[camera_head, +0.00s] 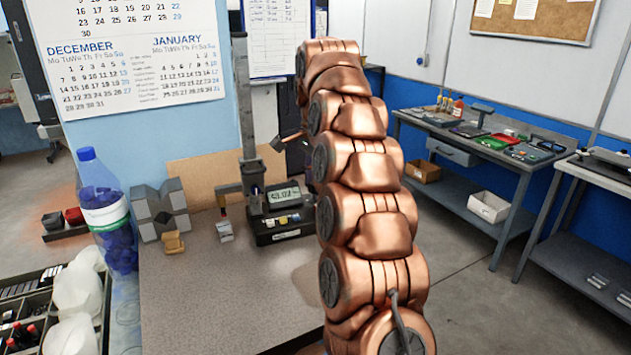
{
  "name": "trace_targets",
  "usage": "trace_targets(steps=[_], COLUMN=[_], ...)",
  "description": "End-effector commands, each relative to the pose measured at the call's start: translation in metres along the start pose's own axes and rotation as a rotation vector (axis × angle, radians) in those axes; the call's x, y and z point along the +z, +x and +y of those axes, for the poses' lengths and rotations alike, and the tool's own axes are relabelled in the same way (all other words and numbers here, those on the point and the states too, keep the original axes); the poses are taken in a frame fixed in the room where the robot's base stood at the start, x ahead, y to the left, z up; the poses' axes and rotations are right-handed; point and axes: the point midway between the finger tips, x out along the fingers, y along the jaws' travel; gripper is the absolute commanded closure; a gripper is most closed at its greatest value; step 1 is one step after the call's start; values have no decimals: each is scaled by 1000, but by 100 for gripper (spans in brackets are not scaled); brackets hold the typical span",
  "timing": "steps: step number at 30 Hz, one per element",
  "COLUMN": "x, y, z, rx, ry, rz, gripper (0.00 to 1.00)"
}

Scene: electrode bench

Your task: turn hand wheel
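I cannot make out a hand wheel in this view. A bench instrument (281,219) with a lit digital display and a tall grey column (242,100) stands on the speckled bench top. My copper arm rises in front of the bench, just right of the instrument, and covers part of what lies behind it.
The front bench top is clear. A metal workbench (480,140) with tools and trays stands at the right, beyond open floor.

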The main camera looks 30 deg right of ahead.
Motion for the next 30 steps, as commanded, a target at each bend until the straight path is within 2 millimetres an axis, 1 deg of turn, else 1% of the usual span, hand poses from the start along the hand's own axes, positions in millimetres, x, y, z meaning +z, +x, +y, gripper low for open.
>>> trace_targets(steps=[6,15,21,30], x=[0,0,0,0], y=[-2,-2,-2,-2], z=[-1,-1,-1,-1], rx=[-5,-6,-6,-6], ry=[186,375,441,469], rz=[5,7,9,9], gripper=[99,99,99,99])
